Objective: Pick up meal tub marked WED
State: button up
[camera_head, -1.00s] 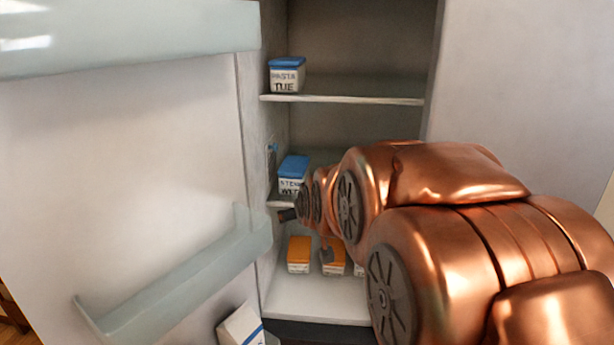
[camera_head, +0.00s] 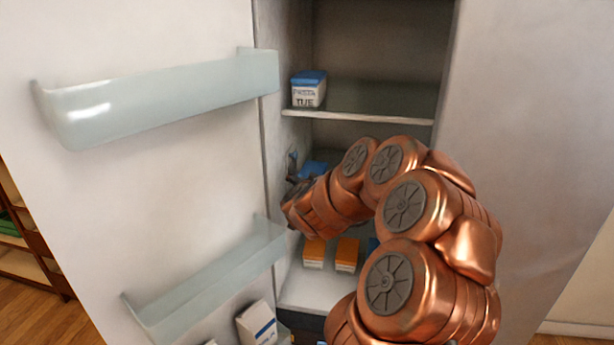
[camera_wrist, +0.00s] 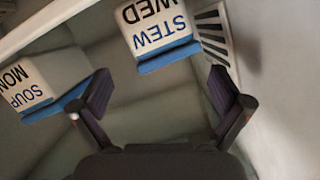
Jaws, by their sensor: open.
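The meal tub marked WED (camera_wrist: 158,28), white with a blue lid, also reads STEW. It appears upside down at the top of the wrist view, beyond my fingertips and roughly between them. In the head view only part of its blue lid (camera_head: 314,169) shows on the middle shelf, behind my arm. My gripper (camera_wrist: 160,78) is open and empty, apart from the tub. In the head view my arm mostly hides the gripper.
A tub marked SOUP MON (camera_wrist: 38,86) sits to the left in the wrist view, near the left finger. A TUE tub (camera_head: 308,90) stands on the shelf above. Orange-lidded tubs (camera_head: 314,252) stand below. The open door's bins (camera_head: 170,98) flank the opening at left. A vent (camera_wrist: 213,35) is beside the WED tub.

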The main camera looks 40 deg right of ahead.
aim_at(319, 168)
jog(key=shift+p+x, duration=1.25)
jog(key=shift+x, duration=2.25)
jog(key=shift+w+d+f, duration=0.15)
jog(key=shift+w+d, duration=0.05)
jog(key=shift+w, duration=0.1)
jog(key=shift+c, duration=0.4)
jog(key=c, duration=1.2)
jog(key=shift+c, duration=0.3)
